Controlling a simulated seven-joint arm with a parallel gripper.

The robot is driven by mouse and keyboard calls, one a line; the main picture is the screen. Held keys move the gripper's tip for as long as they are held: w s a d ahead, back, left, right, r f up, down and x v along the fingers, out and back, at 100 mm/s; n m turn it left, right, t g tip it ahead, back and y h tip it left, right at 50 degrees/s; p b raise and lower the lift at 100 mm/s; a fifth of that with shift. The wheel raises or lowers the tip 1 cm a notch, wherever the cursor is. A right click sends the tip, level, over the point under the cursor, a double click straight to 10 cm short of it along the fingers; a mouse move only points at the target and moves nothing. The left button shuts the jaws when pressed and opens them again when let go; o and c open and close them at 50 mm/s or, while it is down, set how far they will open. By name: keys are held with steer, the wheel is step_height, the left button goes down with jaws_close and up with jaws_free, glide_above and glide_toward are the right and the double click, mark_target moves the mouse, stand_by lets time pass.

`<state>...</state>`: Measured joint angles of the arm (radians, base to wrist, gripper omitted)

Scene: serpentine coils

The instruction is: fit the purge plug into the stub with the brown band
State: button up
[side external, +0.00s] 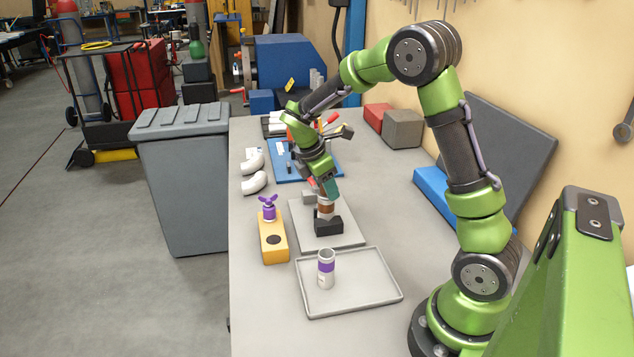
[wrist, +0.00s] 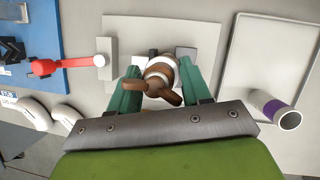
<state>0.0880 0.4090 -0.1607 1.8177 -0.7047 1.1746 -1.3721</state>
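The purge plug is brown with two wings (wrist: 151,84); it shows in the wrist view, at the mouth of the stub with the brown band (side external: 326,211). The stub is white and stands upright in a black block. The plug appears in line with the stub; how deep it sits is hidden. My gripper (wrist: 164,72) is over the stub with its green fingers spread on either side of the plug, and narrow gaps seem to show beside it. In the side view my gripper (side external: 329,189) hides most of the plug.
A yellow block (side external: 273,252) holds a purple winged plug (side external: 268,208) and has an empty dark hole. A stub with a purple band (side external: 326,267) stands in a grey tray (side external: 375,296). White elbows (side external: 254,182) and a blue mat (side external: 288,174) with tools lie farther back.

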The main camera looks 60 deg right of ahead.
steer(key=o, duration=0.4)
steer(key=shift+o, duration=0.2)
